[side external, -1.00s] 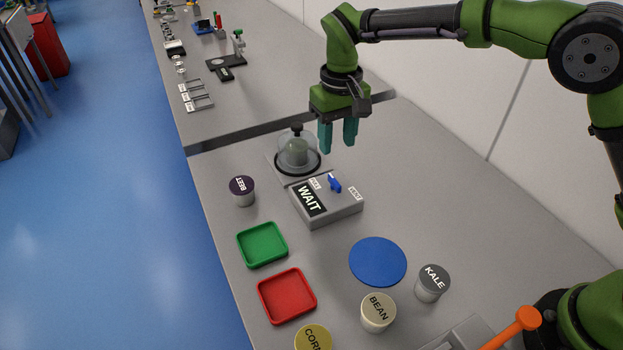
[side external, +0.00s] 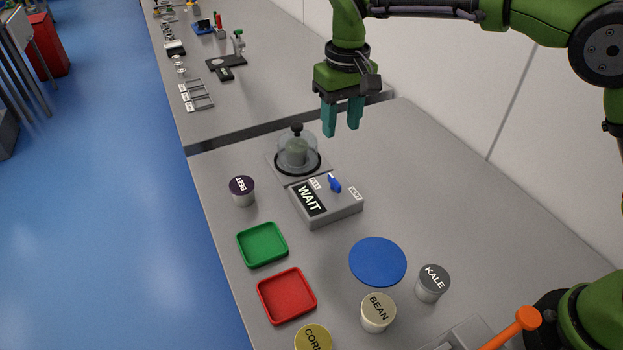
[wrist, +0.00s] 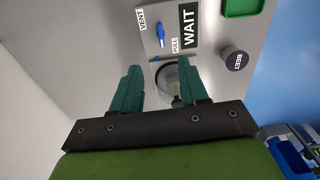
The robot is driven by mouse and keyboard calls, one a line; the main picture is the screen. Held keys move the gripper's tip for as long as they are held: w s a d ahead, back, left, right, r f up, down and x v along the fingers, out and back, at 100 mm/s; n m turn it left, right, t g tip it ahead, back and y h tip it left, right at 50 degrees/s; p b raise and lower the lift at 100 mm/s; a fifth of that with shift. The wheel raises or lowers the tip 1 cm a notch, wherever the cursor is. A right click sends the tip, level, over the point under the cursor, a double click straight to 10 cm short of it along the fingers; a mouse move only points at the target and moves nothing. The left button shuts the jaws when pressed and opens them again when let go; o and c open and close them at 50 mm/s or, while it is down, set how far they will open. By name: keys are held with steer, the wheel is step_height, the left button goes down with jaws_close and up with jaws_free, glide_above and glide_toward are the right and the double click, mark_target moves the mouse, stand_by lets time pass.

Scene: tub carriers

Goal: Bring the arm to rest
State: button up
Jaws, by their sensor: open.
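My gripper (side external: 342,118) is open and empty, held in the air above the bench, above and to the right of the glass dome. Its two teal fingers point down. In the wrist view my gripper (wrist: 153,95) shows with a clear gap between the fingers, and the dome (wrist: 172,78) is partly hidden behind the right finger. My arm is raised and bent above the bench. The dome (side external: 297,150) has a black knob and covers a greyish-green tub on a square plate.
A control box (side external: 328,205) reads WAIT and has a blue lever. The BEET (side external: 242,192), BEAN (side external: 377,313), KALE (side external: 432,284) and CORN (side external: 314,338) tubs stand around a green tray (side external: 262,245), red tray (side external: 287,297) and blue disc (side external: 378,261). The bench right of the box is clear.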

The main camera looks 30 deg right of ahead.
steer(key=s+d+r+m+t+y, duration=0.1)
steer(key=s+d+r+m+t, duration=0.1)
steer(key=s+d, duration=0.6)
steer(key=s+d+r+m+t, duration=0.2)
steer(key=s+d+t, duration=0.3)
steer(key=s, duration=1)
steer(key=d+r, duration=0.1)
steer(key=d, duration=0.2)
steer(key=shift+s+d+r+y, duration=0.2)
steer(key=shift+r+y, duration=0.05)
steer(key=shift+y, duration=0.15)
